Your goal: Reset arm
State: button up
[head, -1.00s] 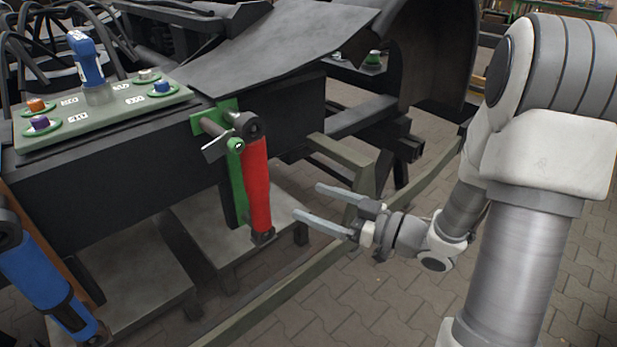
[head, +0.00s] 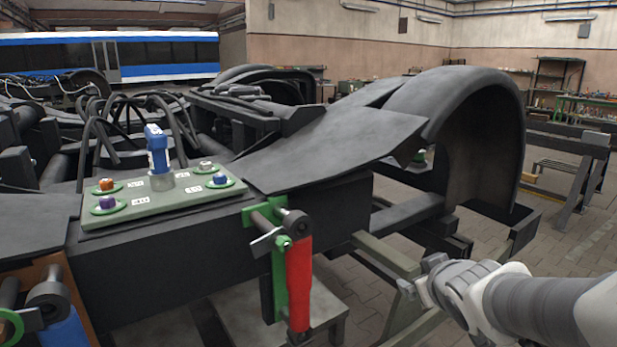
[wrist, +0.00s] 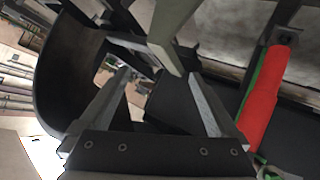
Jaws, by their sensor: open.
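My gripper (wrist: 156,105) shows in the wrist view with its two fingers spread apart and nothing between them. In the head view my arm reaches in from the lower right, and the fingers are hidden or too dark to make out there. The wrist end is to the right of a red cylinder (head: 299,285) hanging on a green bracket (head: 278,280) at the bogie frame, and apart from it. The red cylinder also shows at the right of the wrist view (wrist: 260,107).
A green-grey panel (head: 120,220) with coloured knobs and a blue-handled tool (head: 157,150) sits on the dark bogie frame (head: 180,265). A curved black fender (head: 455,110) rises behind my arm. A blue cylinder (head: 65,333) is at lower left. Paved floor (head: 545,235) lies open at right.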

jog(key=s+a+m+g+y, duration=0.1)
jog(key=s+a+m+g, duration=0.2)
jog(key=s, duration=0.7)
jog(key=s+a+m+g+y, duration=0.1)
jog(key=s+a+g, duration=0.25)
jog(key=s, duration=0.65)
notch_tip(320, 180, up, 18)
jog(key=p, duration=1.7)
jog(key=shift+w+f+t+h, duration=0.25)
jog(key=shift+w+t+h, duration=0.1)
jog(key=shift+w, duration=0.1)
jog(key=shift+a, duration=0.1)
jog(key=shift+c, duration=0.4)
